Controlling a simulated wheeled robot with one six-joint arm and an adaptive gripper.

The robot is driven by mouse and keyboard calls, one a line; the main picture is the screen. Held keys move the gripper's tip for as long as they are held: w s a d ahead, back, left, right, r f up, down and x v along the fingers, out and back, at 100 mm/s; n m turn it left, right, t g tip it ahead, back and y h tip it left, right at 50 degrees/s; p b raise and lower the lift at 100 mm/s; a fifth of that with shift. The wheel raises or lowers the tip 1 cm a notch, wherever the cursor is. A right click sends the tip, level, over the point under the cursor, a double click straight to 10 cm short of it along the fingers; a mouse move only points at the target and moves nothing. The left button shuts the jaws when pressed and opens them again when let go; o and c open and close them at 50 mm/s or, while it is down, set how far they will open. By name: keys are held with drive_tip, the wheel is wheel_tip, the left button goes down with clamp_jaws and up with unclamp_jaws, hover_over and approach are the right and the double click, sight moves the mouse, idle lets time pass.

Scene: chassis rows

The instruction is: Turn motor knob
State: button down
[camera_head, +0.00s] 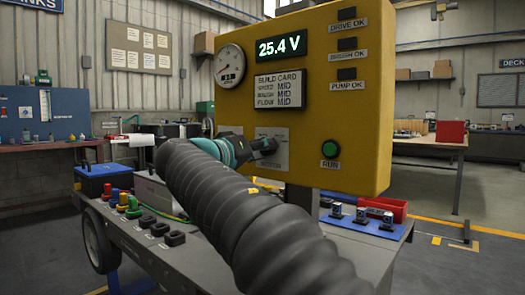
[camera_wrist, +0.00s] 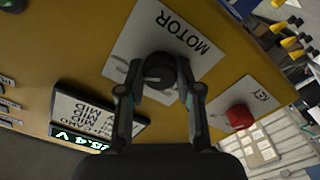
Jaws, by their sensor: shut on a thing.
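The motor knob (camera_wrist: 158,72) is a dark round knob on a light plate marked MOTOR (camera_wrist: 143,32), mounted on the yellow panel (camera_wrist: 70,60). My gripper (camera_wrist: 160,88) has one finger on each side of the knob and is shut on it in the wrist view. In the head view my gripper (camera_head: 258,147) reaches the lower left face of the yellow panel (camera_head: 365,110). My fingers and arm hide the knob there. The build card (camera_head: 279,90) on the panel shows several lines reading MID.
A red button (camera_wrist: 240,116) sits on a plate beside the motor plate. The panel also carries a gauge (camera_head: 229,66), a 25.4 V display (camera_head: 279,47) and a green RUN button (camera_head: 330,148).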

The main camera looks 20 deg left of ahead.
drive_tip(key=shift+m, duration=0.5)
drive_tip(key=c, duration=0.8)
unclamp_jaws()
drive_tip(key=shift+o, duration=0.2)
drive_tip(key=v, duration=1.2)
drive_tip(key=shift+s+f, duration=0.1)
